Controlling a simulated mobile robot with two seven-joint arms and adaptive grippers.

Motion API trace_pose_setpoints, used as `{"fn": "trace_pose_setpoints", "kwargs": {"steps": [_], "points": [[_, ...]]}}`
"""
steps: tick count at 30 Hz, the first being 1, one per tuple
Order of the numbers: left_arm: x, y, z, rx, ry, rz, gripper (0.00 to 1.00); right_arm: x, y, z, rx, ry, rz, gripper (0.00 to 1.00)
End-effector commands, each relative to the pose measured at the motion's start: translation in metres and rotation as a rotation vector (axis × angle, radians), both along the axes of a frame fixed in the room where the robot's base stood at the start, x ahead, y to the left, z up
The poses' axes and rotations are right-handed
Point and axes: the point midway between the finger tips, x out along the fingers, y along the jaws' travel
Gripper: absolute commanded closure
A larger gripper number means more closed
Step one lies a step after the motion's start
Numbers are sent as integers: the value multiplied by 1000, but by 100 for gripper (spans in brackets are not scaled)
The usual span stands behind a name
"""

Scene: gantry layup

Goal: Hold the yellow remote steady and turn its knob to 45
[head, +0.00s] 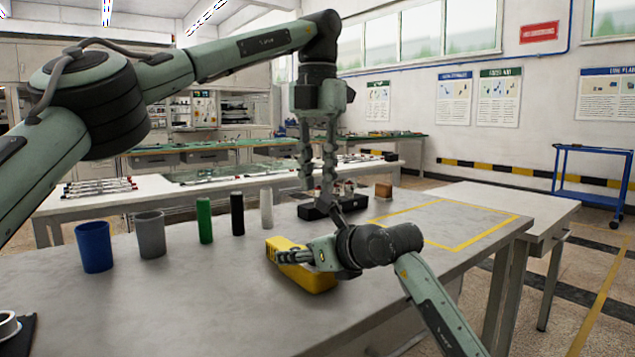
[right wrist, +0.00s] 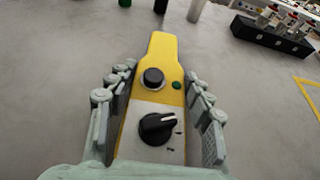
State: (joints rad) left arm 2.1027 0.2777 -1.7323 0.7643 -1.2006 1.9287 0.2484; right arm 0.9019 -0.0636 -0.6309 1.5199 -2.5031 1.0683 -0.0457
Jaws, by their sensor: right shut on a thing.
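The yellow remote (head: 308,278) lies on the grey table in the head view. In the right wrist view the yellow remote (right wrist: 163,60) shows a black knob (right wrist: 157,127) on a pale plate. The knob's white mark points right and slightly up, with small ticks beside it. Above it are a round black button (right wrist: 153,77) and a small green button (right wrist: 176,85). My right gripper (right wrist: 160,110) is shut on the remote, with a finger along each side. My left gripper (head: 317,195) points down beyond the remote, fingers apart, with nothing visible between them.
A blue cup (head: 94,248), a grey cup (head: 150,236), and green (head: 204,221), black (head: 237,214) and white (head: 266,210) cylinders stand left of the remote. A yellow taped rectangle (head: 470,243) at right is clear.

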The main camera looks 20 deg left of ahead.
Motion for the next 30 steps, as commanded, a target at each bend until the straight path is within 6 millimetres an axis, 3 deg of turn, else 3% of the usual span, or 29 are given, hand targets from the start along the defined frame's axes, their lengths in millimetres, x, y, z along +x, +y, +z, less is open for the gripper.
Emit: {"fn": "trace_pose_setpoints", "kwargs": {"steps": [13,30], "points": [[-4,2,-9,1,2,353,75,0,0,0,0,0,0,89],[-5,2,-108,2,3,353,75,0,0,0,0,0,0,89]]}}
